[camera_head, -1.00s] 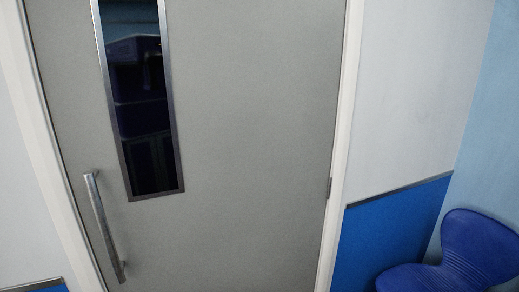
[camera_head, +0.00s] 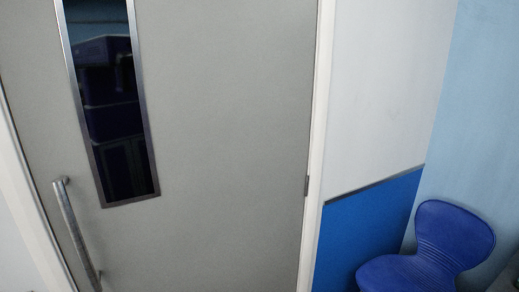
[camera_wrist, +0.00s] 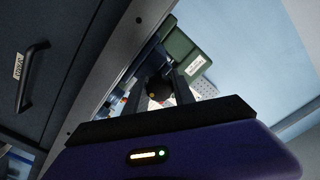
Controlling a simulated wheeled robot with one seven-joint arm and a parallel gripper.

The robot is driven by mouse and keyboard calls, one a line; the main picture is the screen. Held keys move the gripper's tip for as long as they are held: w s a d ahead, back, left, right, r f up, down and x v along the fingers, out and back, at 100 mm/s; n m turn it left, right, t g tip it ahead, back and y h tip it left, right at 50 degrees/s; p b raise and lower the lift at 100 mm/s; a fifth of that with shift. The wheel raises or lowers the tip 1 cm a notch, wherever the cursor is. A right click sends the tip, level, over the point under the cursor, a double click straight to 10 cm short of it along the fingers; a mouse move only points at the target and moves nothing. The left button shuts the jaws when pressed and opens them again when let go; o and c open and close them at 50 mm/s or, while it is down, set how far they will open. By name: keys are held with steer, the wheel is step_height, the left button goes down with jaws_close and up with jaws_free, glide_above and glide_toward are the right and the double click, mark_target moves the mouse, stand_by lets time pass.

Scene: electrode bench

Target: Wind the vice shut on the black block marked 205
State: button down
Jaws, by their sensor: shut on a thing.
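In the wrist view my gripper (camera_wrist: 159,98) shows as a purple body with a dark crossbar and two dark fingers reaching away from the camera. A dark round knob (camera_wrist: 157,88) sits between the fingers, and my gripper is shut on it. Beyond it, close to a bench edge, is a green body (camera_wrist: 180,46) with a white label (camera_wrist: 197,65), too small to read; it may be the vice. I cannot make out the black block marked 205 or the vice's jaws. The head view shows neither my gripper nor the vice.
In the wrist view a dark drawer front (camera_wrist: 60,60) with a black handle (camera_wrist: 32,75) lies left of the grey bench edge (camera_wrist: 120,45). Small coloured items and a perforated white surface lie beyond the fingers. The head view shows a grey door (camera_head: 220,120) and a blue chair (camera_head: 450,235).

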steer(key=c, duration=1.1)
jaws_free()
steer(key=shift+p+v, duration=1.75)
steer(key=shift+v, duration=1.75)
